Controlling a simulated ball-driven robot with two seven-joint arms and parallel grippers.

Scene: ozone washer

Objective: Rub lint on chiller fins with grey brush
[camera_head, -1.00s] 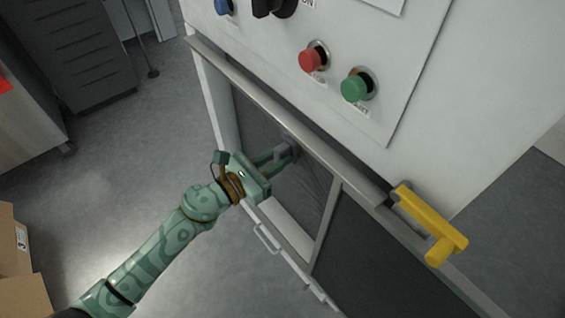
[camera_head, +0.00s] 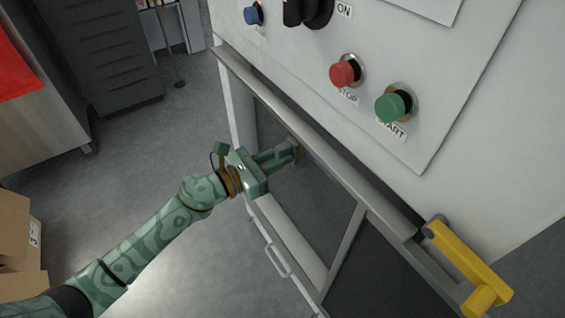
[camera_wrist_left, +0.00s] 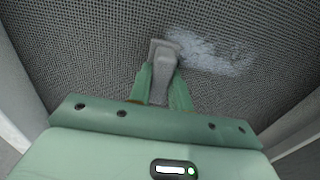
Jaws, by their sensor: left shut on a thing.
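My left gripper (camera_head: 284,157) reaches into the frame on the front of the white machine, close to the dark fins. In the left wrist view its green fingers (camera_wrist_left: 162,88) are shut on the grey brush (camera_wrist_left: 163,58). The brush also shows in the head view (camera_head: 288,148). The brush head is at the mesh-like chiller fins (camera_wrist_left: 100,40); I cannot tell for sure whether it touches them. A pale patch of lint (camera_wrist_left: 210,52) lies on the fins just right of the brush head. My right gripper is not in view.
The machine panel (camera_head: 440,60) above carries a red stop button (camera_head: 343,73), a green start button (camera_head: 390,107) and a black knob (camera_head: 308,12). A yellow handle (camera_head: 467,262) juts out at lower right. Cardboard boxes (camera_head: 14,235) stand at left. Floor between is clear.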

